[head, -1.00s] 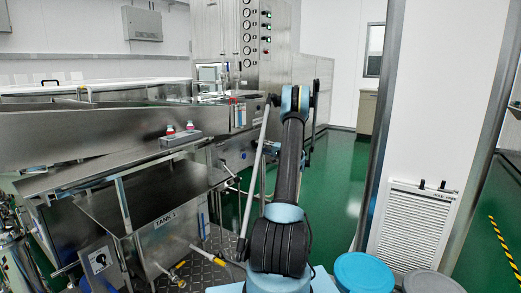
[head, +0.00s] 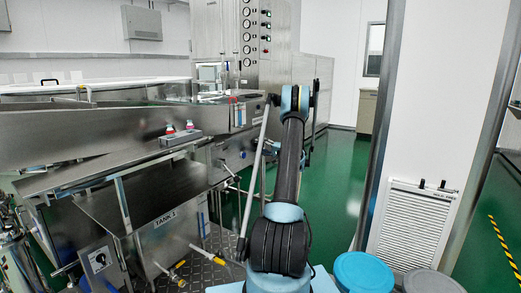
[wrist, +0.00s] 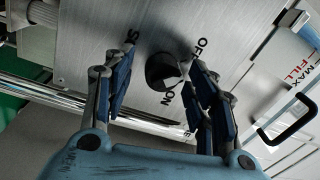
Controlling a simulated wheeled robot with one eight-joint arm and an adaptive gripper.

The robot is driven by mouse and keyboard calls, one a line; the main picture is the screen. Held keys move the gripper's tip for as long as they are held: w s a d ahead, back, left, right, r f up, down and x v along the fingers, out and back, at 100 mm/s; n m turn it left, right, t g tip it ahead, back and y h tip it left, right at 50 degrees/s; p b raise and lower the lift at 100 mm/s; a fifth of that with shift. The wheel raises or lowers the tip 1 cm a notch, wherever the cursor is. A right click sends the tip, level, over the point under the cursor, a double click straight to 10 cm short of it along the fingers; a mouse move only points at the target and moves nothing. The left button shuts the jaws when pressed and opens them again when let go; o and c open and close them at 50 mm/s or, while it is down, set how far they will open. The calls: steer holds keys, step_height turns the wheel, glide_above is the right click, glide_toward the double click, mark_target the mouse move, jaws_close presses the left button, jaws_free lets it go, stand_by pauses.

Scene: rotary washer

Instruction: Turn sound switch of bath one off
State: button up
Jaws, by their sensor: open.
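A black rotary switch (wrist: 163,72) sits on a brushed-metal panel (wrist: 150,30) in the wrist view. OFF is printed to its upper right and ON just below it. A further label starting with S is partly hidden by the left finger. I cannot tell which mark the knob points to. My gripper (wrist: 164,62) is open, its two blue-padded fingers on either side of the switch. Whether either finger touches the knob is unclear. In the head view the gripper and this switch cannot be made out behind my arm.
In the wrist view a black handle (wrist: 287,122) and a gauge marked MAX FILL are at the right. A metal rail (wrist: 70,95) runs at the left.

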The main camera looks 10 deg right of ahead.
steer(key=v, duration=1.2)
